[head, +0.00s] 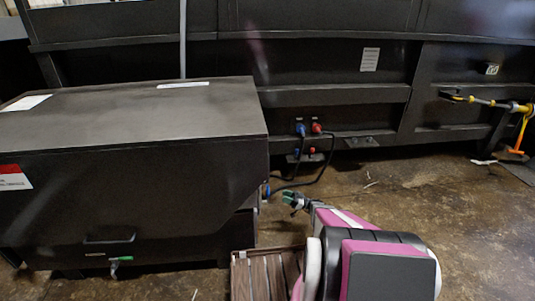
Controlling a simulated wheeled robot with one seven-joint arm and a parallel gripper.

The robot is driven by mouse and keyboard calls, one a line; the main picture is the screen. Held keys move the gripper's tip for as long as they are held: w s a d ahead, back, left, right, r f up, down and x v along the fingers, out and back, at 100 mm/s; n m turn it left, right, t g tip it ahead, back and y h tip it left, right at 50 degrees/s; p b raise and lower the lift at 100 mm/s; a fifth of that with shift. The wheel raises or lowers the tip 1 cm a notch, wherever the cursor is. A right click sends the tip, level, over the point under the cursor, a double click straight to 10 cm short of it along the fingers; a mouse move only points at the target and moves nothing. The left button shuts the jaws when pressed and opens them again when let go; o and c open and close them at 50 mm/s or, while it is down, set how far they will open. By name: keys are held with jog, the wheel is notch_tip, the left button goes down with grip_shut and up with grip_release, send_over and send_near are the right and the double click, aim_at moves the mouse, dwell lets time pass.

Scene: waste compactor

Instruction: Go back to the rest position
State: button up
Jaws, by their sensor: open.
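My arm, pink, white and black, reaches from the bottom of the head view. My gripper (290,199) is at its far end, small in the picture, with greenish fingertips pointing left. It is open and I see nothing held between the fingers. It appears just right of the lower right edge of the black metal box (132,190); whether it touches anything there I cannot tell.
A blue plug (300,130) and a red plug (316,128) with black cables sit on the dark compactor wall (330,95). A slatted wooden piece (265,277) lies near my arm. The brown floor (390,199) is mostly clear at right.

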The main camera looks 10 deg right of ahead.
jog(key=s+a+r+m+g+h, duration=0.7)
jog(key=s+a+r+h, duration=0.3)
jog(key=s+r, duration=0.15)
jog(key=s+d+r+m+t+h, duration=0.2)
jog(key=s+d+r+m+h, duration=0.3)
jog(key=s+r+m+h, duration=0.3)
jog(key=s+r+h, duration=0.3)
jog(key=h, duration=0.1)
jog(key=shift+s+r+t, duration=0.3)
jog(key=shift+s+r, duration=0.05)
jog(key=shift+r, duration=0.05)
